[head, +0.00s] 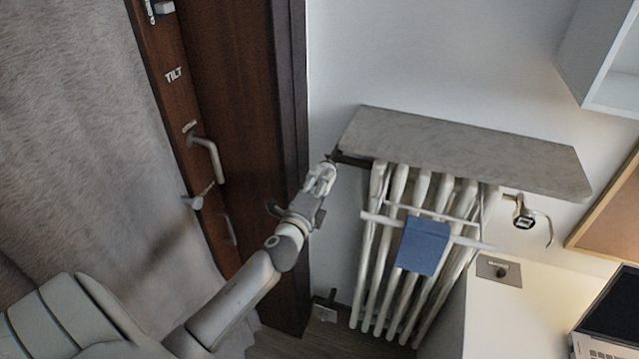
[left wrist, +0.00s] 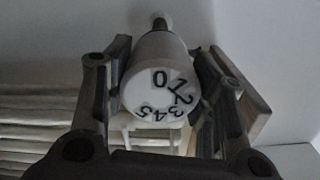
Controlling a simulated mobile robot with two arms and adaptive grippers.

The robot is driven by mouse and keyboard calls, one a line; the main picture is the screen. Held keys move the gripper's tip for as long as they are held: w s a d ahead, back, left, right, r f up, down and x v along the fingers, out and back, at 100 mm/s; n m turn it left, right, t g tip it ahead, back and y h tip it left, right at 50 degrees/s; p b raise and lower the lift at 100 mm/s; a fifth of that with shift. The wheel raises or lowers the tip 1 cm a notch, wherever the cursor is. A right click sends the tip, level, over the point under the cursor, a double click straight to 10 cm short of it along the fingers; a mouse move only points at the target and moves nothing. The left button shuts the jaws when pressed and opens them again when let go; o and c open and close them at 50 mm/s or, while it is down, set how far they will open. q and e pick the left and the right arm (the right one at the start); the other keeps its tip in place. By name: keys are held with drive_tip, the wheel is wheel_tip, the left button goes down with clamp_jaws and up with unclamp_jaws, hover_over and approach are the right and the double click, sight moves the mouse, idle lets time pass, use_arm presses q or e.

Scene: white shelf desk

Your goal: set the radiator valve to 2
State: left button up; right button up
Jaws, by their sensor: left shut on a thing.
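The radiator valve (left wrist: 150,96) is a white round knob, seen end-on in the left wrist view. Its face carries the black digits 0 to 5, with 0 near the top, 1 and 2 at the right, and 3, 4 and 5 along the bottom. A stem shows above it. My left gripper (head: 330,166) is at the upper left corner of the radiator (head: 392,260) in the head view, shut on the valve, with one finger on each side. In the head view the gripper hides the valve. My right gripper is not in view.
A stone-like shelf (head: 460,150) lies over the radiator. A blue cloth (head: 423,246) hangs on a rail in front of it. A brown door (head: 225,100) stands left of my gripper. A white desk (head: 540,300) with a laptop (head: 612,310) is at the right.

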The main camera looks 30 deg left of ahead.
use_arm(q)
drive_tip(key=o, duration=1)
drive_tip(key=v, duration=1.2)
drive_tip(key=shift+f, duration=0.1)
drive_tip(key=shift+f, duration=0.1)
